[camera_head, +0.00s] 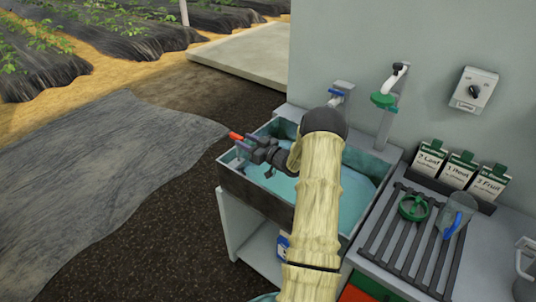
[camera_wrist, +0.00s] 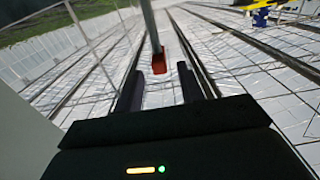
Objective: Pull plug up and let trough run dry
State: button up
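The trough (camera_head: 259,196) is a grey basin holding blue-green water (camera_head: 362,185); my arm hides part of it. My gripper (camera_head: 247,141) is above its left end in the head view. A red block, which looks like the plug's handle (camera_head: 235,135), shows at the fingertips. In the wrist view, the red block (camera_wrist: 158,63) sits on the end of a thin grey rod (camera_wrist: 149,25). My gripper (camera_wrist: 160,70) is open, with the block between or just beyond its fingertips and gaps on both sides. The plug's lower end cannot be made out.
A tap (camera_head: 340,92) and a green-handled fitting (camera_head: 384,100) stand behind the trough. At right, a slatted rack (camera_head: 408,240) holds a green handwheel (camera_head: 413,207) and a blue-grey jug (camera_head: 457,214). Labelled packets (camera_head: 459,169) stand behind. Open ground lies left.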

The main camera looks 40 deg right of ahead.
jog(key=b+v, duration=0.1)
jog(key=v, duration=0.9)
jog(key=shift+s, duration=0.15)
jog(key=shift+d, duration=0.1)
jog(key=w+a+r+m+g+h+p, duration=0.1)
jog(key=a+r+g+h, duration=0.15)
jog(key=a, duration=0.45)
jog(key=w+a+r+m+g+h+p, duration=0.1)
jog(key=a+r+g+h, duration=0.1)
jog(key=a+r+g, duration=0.3)
jog(key=s+a+r+m+g+p, duration=0.1)
jog(key=s+a+g, duration=0.6)
jog(key=s+a, duration=1.1)
jog(key=s+p, duration=0.1)
jog(key=s, duration=0.3)
jog(key=shift+s+a+r+p, duration=0.35)
jog(key=shift+s+a, duration=0.05)
dwell(3.0)
